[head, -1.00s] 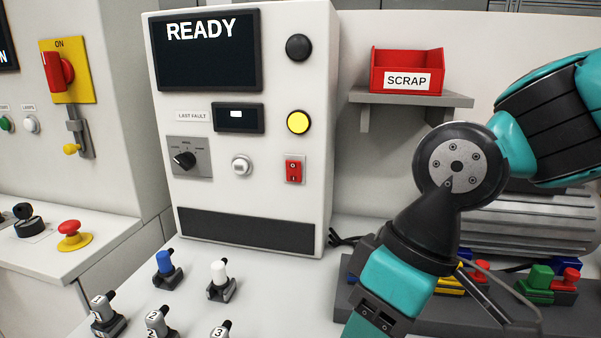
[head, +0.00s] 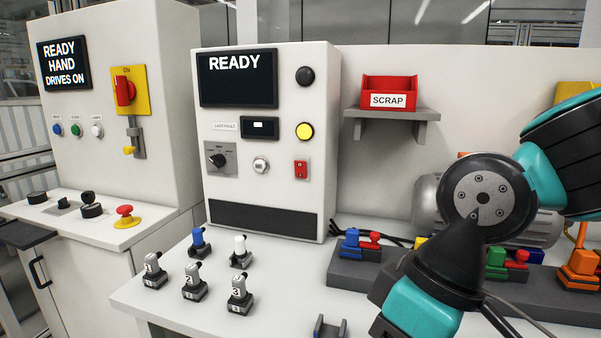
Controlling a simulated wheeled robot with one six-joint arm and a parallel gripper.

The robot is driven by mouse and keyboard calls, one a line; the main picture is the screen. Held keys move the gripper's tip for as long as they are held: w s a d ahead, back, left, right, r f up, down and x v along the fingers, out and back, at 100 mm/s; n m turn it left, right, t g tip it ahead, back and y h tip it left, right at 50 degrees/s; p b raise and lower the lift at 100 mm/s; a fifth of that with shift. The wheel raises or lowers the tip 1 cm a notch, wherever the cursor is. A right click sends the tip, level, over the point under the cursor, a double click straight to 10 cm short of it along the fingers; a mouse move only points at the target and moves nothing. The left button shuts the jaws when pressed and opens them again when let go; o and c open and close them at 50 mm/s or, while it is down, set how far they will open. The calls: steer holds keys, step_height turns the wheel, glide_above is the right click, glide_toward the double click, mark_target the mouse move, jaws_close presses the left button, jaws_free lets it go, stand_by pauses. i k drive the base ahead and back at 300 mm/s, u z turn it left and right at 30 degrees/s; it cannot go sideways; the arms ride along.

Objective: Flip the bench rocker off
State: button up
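The bench rocker is a small red switch (head: 301,169) in a grey plate, low on the right of the white bench panel (head: 265,188). I cannot tell from its small size which side is pressed. The panel's screen (head: 236,77) reads READY, and a yellow round lamp or button (head: 304,131) above the rocker looks bright. My arm comes in from the right, with its black and teal links to the right of the panel and apart from it. My gripper is out of the frame, below the bottom edge.
Several upright connectors (head: 239,290) stand on the bench in front of the panel. A shelf (head: 392,113) with a red SCRAP bin (head: 388,98) is right of it. A grey rail (head: 352,272) with coloured plugs lies under my arm. A control cabinet (head: 105,165) stands left.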

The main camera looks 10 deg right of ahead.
mark_target(299, 167)
steer(key=u, duration=2.05)
steer(key=i, duration=2.55)
steer(key=z, duration=4.2)
